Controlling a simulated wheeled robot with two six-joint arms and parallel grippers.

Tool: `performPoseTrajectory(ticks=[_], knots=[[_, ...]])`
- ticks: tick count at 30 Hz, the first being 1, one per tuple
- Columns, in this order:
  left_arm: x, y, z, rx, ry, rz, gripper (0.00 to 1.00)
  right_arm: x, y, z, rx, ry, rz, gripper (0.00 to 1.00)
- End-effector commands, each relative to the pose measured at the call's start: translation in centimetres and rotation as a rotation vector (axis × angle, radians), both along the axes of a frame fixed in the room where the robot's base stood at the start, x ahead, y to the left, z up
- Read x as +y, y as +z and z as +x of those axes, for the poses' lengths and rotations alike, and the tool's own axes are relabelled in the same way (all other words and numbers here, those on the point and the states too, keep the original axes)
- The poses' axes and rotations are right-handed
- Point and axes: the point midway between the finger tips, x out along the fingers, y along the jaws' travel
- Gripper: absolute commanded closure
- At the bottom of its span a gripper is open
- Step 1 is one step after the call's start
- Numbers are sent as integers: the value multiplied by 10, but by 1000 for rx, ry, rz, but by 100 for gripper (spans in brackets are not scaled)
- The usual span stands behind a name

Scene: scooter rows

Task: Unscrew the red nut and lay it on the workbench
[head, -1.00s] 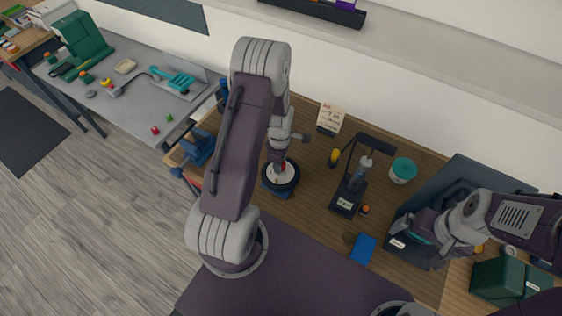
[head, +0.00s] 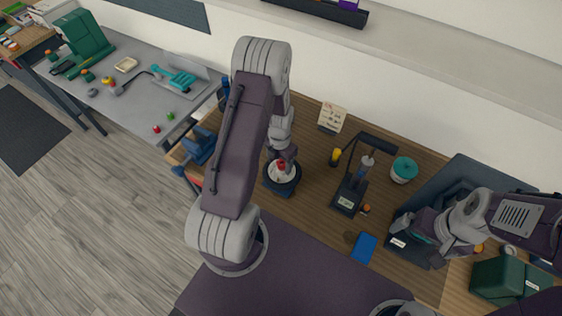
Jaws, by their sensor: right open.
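A small wheel (head: 283,187) with a black rim and pale hub sits on a dark blue stand on the wooden workbench (head: 313,203). A red piece, which looks like the red nut (head: 281,164), shows upright at the hub's middle. My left gripper (head: 287,154) is right above and beside it, pointing down. Its fingers are small and partly hidden by my arm, so I cannot tell whether they touch the nut or how far apart they are. My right gripper (head: 408,230) is open at the right, over a dark tray-like unit.
A black stand with a lamp-like arm (head: 347,198), a teal-lidded tub (head: 404,169), a yellow item (head: 335,157), a note card (head: 332,117) and a blue box (head: 364,246) stand on the bench. A blue vise (head: 200,146) is at its left. Bare wood lies right of the wheel.

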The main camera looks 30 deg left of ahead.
Motion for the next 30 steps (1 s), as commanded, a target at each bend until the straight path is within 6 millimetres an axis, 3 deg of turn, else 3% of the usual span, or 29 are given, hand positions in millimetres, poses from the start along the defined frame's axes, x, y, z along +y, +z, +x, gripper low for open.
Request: performPoseTrajectory(ticks=[8,18,21,30], knots=[[0,5,3,-7,-2,2,38,0,-1,0,0,0,0,0],[3,74,1,-9,0,1,38,0,-13,0,0,0,0,0],[3,85,0,-7,1,0,38,0,-14,0,0,0,0,0],[3,91,-1,-4,0,-2,38,0,-14,0,0,0,0,0]])
